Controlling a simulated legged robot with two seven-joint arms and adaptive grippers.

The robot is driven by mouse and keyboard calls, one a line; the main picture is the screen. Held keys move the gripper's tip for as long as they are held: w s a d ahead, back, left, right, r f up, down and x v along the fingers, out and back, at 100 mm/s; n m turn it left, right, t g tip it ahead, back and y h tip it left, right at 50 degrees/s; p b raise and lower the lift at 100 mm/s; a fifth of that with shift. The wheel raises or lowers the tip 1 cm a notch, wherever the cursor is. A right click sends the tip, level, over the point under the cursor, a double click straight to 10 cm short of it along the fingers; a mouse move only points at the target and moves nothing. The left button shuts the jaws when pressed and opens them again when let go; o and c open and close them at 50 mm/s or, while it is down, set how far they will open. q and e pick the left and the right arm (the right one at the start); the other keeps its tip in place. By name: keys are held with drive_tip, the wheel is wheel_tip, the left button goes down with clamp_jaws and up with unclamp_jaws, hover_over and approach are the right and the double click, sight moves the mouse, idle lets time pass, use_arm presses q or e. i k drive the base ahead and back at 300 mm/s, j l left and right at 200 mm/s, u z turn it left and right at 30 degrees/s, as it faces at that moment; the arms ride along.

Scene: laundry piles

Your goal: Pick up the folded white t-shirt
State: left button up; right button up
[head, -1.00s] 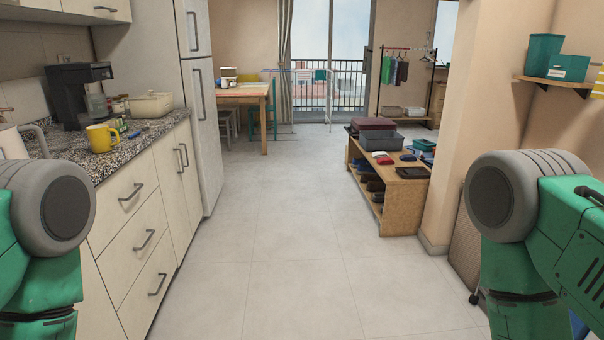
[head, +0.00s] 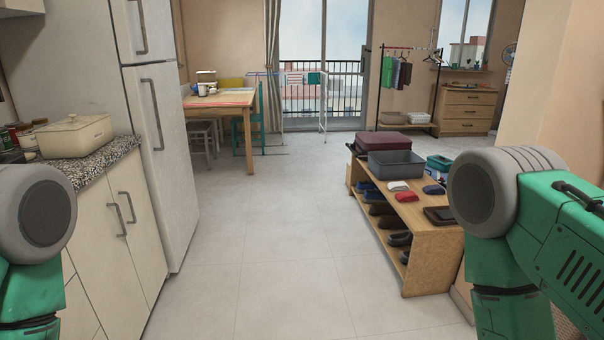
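I cannot make out a folded white t-shirt for certain in the head view. A small white folded item (head: 398,186) lies on the wooden shoe bench (head: 434,240) at the right, beside a red item (head: 407,197); it is too small to identify. Light folded cloth may lie on the low shelf of the clothes rack (head: 404,124), also too small to tell. Only my upper arms show at the left and right edges. Neither gripper is in view.
Open floor (head: 280,250) runs ahead between the kitchen counter (head: 110,155) and fridge (head: 160,120) on the left and the bench on the right. A table (head: 226,100) with chairs, a drying rack (head: 303,97) and a drawer chest (head: 467,108) stand farther back.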

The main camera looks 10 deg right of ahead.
sight(399, 186)
drive_tip(key=i+z, duration=0.1)
drive_tip(key=i, duration=0.9)
drive_tip(key=i+j+z, duration=0.1)
drive_tip(key=i, duration=0.85)
drive_tip(key=i+z, duration=0.5)
drive_tip(key=i+j+z, duration=0.2)
drive_tip(key=i+z, duration=0.25)
drive_tip(key=i+j+z, duration=0.65)
drive_tip(key=i+z, duration=0.25)
drive_tip(key=i+j+z, duration=0.15)
drive_tip(key=z, duration=0.25)
drive_tip(key=i+j+z, duration=0.25)
drive_tip(key=j+z, duration=0.15)
